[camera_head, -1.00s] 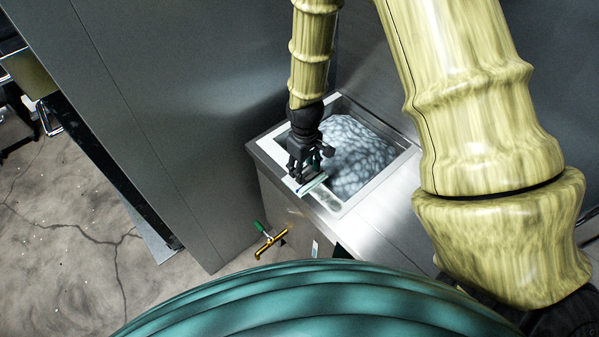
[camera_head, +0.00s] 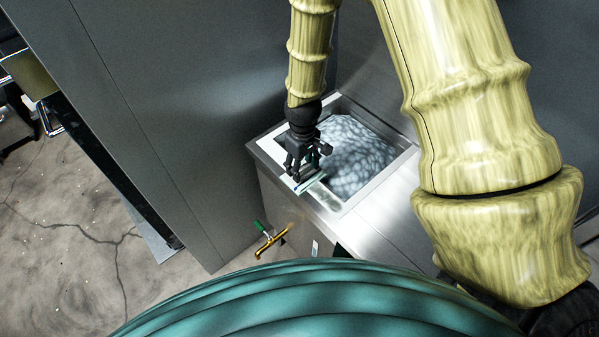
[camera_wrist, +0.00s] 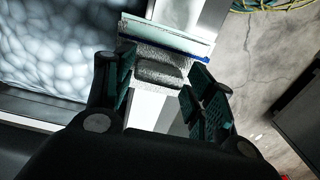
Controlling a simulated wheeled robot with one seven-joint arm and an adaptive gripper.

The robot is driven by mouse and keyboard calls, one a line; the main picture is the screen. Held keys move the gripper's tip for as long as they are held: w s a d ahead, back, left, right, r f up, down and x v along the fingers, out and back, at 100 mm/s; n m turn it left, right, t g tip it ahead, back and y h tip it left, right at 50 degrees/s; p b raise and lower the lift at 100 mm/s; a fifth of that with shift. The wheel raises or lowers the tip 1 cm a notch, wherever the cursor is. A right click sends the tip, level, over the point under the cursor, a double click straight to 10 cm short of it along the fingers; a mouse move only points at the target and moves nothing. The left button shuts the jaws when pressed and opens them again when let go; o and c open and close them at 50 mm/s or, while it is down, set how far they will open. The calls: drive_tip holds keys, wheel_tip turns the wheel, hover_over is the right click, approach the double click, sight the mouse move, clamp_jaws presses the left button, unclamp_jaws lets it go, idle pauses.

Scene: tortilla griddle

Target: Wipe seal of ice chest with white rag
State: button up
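The ice chest (camera_head: 264,150) is a steel box with an open top and pale ice (camera_head: 362,158) inside. Its rim, where the seal is, shows as a light band in the wrist view (camera_wrist: 146,108). The white rag (camera_head: 311,184) is at the rim's near-left corner; it has a pale green edge and a dark blue stripe. In the wrist view the rag (camera_wrist: 150,57) lies across the rim, with a bunched grey part between the fingers. My gripper (camera_head: 308,177) points down over this corner, its fingers (camera_wrist: 160,82) on either side of the bunched cloth. Full contact with the rim is hard to see.
A brass tap with a green handle (camera_head: 268,238) sticks out of the chest's front. A tall grey steel panel (camera_head: 180,110) stands close on the left. A steel counter (camera_head: 385,225) adjoins the chest on the right. Cracked concrete floor (camera_head: 70,230) lies at left.

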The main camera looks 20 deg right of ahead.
drive_tip(key=shift+f+b, duration=0.3)
drive_tip(key=shift+f, duration=0.4)
idle(0.6)
drive_tip(key=shift+c, duration=0.2)
drive_tip(key=c, duration=1)
drive_tip(key=shift+r+p, duration=1.8)
drive_tip(key=shift+r, duration=0.75)
